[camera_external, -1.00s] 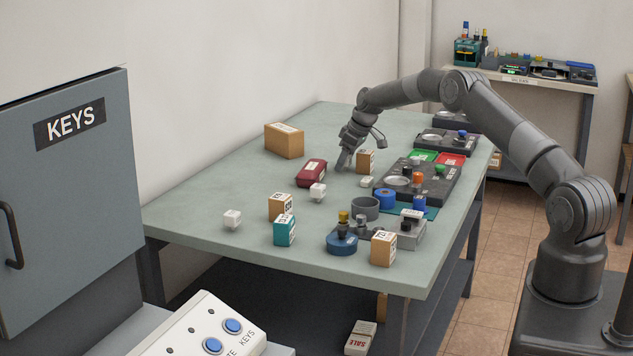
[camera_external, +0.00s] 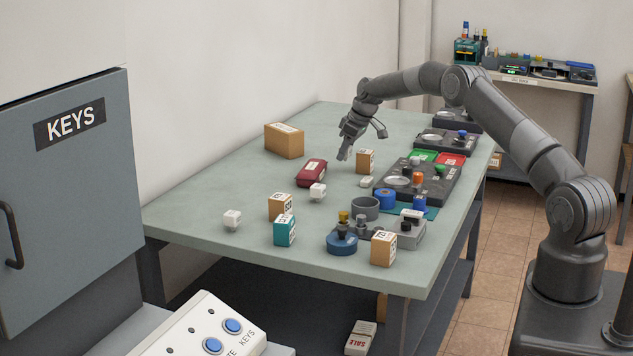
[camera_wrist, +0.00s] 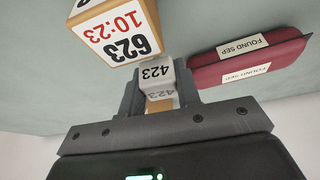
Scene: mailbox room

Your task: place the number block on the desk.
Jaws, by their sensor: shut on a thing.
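My gripper (camera_external: 344,156) is above the desk (camera_external: 250,190), between a tan block and a dark red case. In the wrist view, my gripper (camera_wrist: 157,90) is shut on a small white number block (camera_wrist: 152,72) marked 423. A second 423 face and a small tan patch show between the fingers. The held block is too small to make out in the external view. The fingertips there appear a little above the desk top, though the exact gap is unclear.
The tan block (camera_external: 365,161), marked 623 and 10:23 in the wrist view (camera_wrist: 118,35), stands close by. The red case (camera_external: 311,173) is on the other side. The desk's back left is clear beside a cardboard box (camera_external: 284,140).

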